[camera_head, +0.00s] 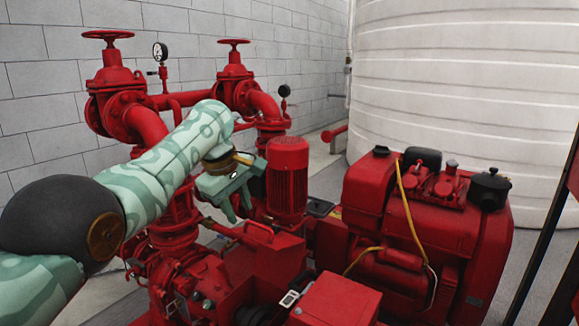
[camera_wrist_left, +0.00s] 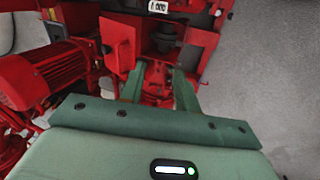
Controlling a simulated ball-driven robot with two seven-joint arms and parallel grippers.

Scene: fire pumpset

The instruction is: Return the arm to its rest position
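My left arm (camera_head: 160,165), pale green with a camouflage pattern, reaches in from the left over the red pumpset. My left gripper (camera_head: 240,211) points down in front of the red vertical motor (camera_head: 287,172). In the left wrist view my left gripper (camera_wrist_left: 159,75) shows two green fingers spread apart with nothing held between them. Red machinery lies below and beyond the fingers. My right gripper is in neither view.
Two red valves with handwheels (camera_head: 107,36) (camera_head: 233,42) and a pressure gauge (camera_head: 160,52) stand behind the arm. A red engine (camera_head: 430,220) with a yellow cable fills the right. A large white tank (camera_head: 460,90) stands behind. Grey floor (camera_wrist_left: 270,80) is clear at right in the wrist view.

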